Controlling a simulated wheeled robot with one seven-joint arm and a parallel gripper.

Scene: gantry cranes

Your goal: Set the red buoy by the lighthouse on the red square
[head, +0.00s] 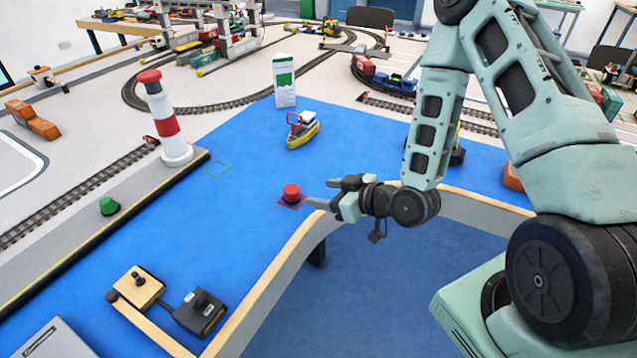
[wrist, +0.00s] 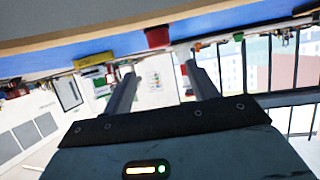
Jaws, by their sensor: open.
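The red buoy (head: 291,193) stands upright on the blue mat, inside the thin outline of the red square (head: 285,206), which it partly hides. My gripper (head: 318,193) is open and empty, low over the mat just right of the buoy, with its fingers pointing left towards it. In the wrist view, the red buoy (wrist: 157,38) shows beyond and between the two open fingers (wrist: 161,70), with a gap to them. The red-and-white lighthouse (head: 166,122) stands on the grey quay at the left, well away from the buoy.
A green square outline (head: 219,169) is empty on the blue mat (head: 240,230). A green buoy (head: 108,206) sits on the quay. A yellow boat (head: 303,131) and a white-green sign (head: 284,80) stand behind. A black device (head: 200,311) lies at front left.

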